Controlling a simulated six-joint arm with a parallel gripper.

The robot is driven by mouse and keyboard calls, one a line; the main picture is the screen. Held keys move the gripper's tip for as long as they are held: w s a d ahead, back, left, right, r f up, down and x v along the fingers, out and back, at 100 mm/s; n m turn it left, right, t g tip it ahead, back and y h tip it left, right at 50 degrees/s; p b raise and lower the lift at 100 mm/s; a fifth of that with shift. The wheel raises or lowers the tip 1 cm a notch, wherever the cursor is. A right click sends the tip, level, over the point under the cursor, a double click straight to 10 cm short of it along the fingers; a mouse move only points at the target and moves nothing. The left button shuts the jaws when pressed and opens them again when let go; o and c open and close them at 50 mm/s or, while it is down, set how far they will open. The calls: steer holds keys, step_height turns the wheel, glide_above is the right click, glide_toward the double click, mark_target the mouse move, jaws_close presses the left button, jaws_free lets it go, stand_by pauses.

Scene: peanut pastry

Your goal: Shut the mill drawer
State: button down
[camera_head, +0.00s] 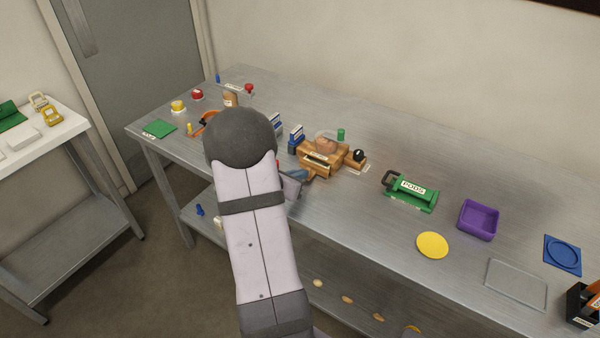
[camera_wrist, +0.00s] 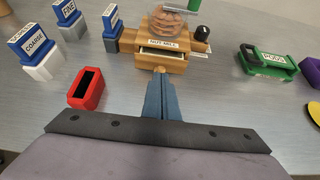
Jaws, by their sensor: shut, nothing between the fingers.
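The wooden nut mill (camera_head: 322,158) stands on the steel table, with a clear bowl on top and a black knob at its right. It also shows in the wrist view (camera_wrist: 178,46). Its drawer (camera_wrist: 148,65) is at the front below the label; a pale strip of its inside shows, so it looks partly open. My gripper (camera_wrist: 160,74) is shut and empty, its blue fingers pointing at the middle of the drawer front. The tips are at or very close to it; I cannot tell whether they touch. My arm hides most of the gripper in the head view.
Blue-topped labelled blocks (camera_wrist: 68,18) stand left of the mill, and a red open holder (camera_wrist: 87,88) lies nearer. A green PODS press (camera_head: 411,192), purple tray (camera_head: 478,220) and yellow disc (camera_head: 432,245) are to the right. The table's front edge is close.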

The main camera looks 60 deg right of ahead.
steer(key=shift+d, duration=0.1)
steer(key=shift+d+f+b, duration=0.1)
steer(key=shift+d+b, duration=0.55)
steer(key=shift+d, duration=0.3)
steer(key=shift+a, duration=0.15)
steer(key=a, duration=0.4)
steer(key=shift+w+b, duration=0.1)
steer(key=shift+b, duration=0.25)
steer(key=v, duration=1)
steer(key=shift+b, duration=0.3)
steer(key=shift+d, duration=0.1)
